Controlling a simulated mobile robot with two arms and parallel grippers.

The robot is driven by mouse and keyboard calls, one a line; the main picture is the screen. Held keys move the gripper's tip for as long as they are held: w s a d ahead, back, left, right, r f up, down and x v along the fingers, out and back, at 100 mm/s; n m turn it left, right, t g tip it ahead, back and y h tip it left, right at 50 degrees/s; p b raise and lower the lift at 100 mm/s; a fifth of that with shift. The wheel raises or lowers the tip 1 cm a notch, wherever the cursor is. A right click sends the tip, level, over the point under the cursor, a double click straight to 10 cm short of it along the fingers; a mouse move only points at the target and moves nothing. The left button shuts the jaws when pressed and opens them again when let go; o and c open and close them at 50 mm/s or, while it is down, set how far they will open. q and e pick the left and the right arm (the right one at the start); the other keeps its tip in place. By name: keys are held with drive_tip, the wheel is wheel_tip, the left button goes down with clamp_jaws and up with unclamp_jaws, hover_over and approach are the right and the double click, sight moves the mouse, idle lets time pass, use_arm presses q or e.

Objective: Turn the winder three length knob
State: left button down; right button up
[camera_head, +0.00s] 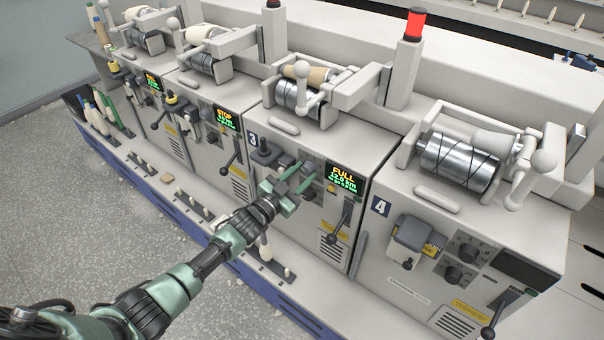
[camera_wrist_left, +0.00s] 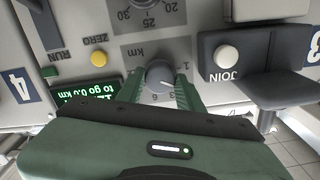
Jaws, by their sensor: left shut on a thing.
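Winder three (camera_head: 273,151) is the third machine from the left, marked 3. Its screen (camera_head: 343,179) reads FULL, about 12.0 km, with 0.0 km to go. My left gripper (camera_head: 291,184) is at its front panel and covers the knobs there in the head view. In the left wrist view, which shows the panel upside down, the grey length knob (camera_wrist_left: 160,76) sits on a scale marked km. The green fingers of my left gripper (camera_wrist_left: 160,92) are shut on it, one on each side. My right gripper is not in view.
Above the length knob is another dial (camera_wrist_left: 143,14) marked 20 to 30. A JOIN button (camera_wrist_left: 227,57) and a yellow ZERO button (camera_wrist_left: 99,58) flank the knob. A lever (camera_head: 339,222) hangs below the screen. Winder four (camera_head: 455,215) stands to the right; a red lamp (camera_head: 415,24) is lit behind.

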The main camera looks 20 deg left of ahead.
use_arm(q)
drive_tip(key=n, duration=0.3)
drive_tip(key=shift+f+n, duration=0.15)
drive_tip(key=shift+n, duration=2.15)
drive_tip(key=c, duration=0.9)
unclamp_jaws()
drive_tip(key=shift+s, duration=0.1)
